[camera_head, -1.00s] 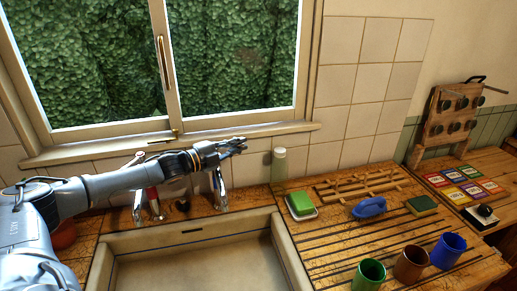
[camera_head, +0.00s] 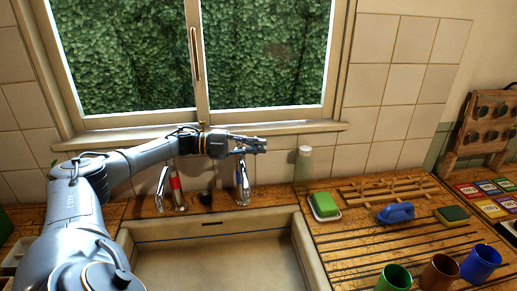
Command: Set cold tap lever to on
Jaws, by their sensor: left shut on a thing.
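The cold tap (camera_head: 243,183), chrome with a blue mark, stands at the back rim of the sink, right of the hot tap (camera_head: 176,187) with its red band. My left gripper (camera_head: 257,145) is at the top of the cold tap, just below the window sill, and is shut on the cold tap lever. The lever is mostly hidden by the fingers, so its angle cannot be told. My right gripper is not in view.
The pale sink (camera_head: 215,262) lies below the taps. A green sponge (camera_head: 324,204), blue brush (camera_head: 396,212) and several cups (camera_head: 440,272) are on the draining board (camera_head: 350,250).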

